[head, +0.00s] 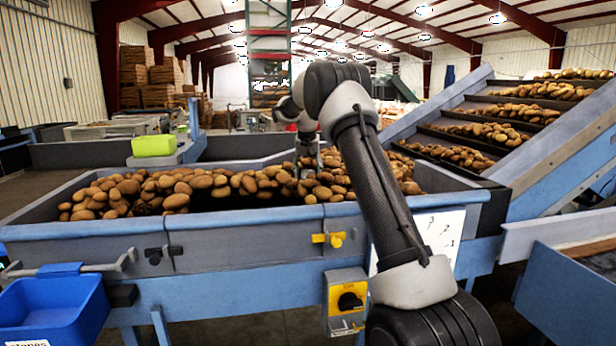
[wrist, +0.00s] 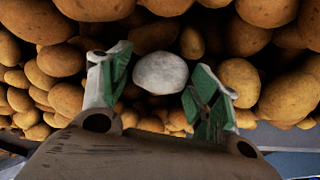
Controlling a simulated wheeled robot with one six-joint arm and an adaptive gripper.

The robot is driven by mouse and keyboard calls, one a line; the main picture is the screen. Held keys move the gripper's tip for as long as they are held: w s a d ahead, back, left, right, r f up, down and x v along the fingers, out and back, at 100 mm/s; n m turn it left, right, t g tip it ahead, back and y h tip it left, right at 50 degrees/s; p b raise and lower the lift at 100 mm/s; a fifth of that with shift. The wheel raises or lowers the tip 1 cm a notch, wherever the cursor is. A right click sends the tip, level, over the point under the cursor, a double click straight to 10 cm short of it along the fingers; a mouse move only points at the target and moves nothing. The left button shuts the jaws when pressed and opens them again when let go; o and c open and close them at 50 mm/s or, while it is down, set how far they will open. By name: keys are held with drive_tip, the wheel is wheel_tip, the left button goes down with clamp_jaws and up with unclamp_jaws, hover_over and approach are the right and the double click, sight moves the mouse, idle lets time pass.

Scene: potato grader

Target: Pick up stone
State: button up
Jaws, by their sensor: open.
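A pale grey, rounded stone (wrist: 160,73) lies among brown potatoes in the wrist view. My gripper (wrist: 162,64) is open, with one green-padded finger on each side of the stone. I cannot tell whether either finger touches it. In the head view my gripper (head: 308,168) points down into the potatoes on the grader bed (head: 240,212). I cannot make out the stone there.
A blue bin (head: 55,305) with a partly cut-off label hangs at the front left. A sloped conveyor (head: 520,150) carries potatoes on the right. A yellow switch box (head: 346,298) and yellow valve (head: 328,239) are on the front. A lime-green box (head: 153,146) sits behind the bed.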

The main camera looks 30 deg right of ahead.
drive_tip(key=c, duration=0.8)
drive_tip(key=shift+c, duration=0.2)
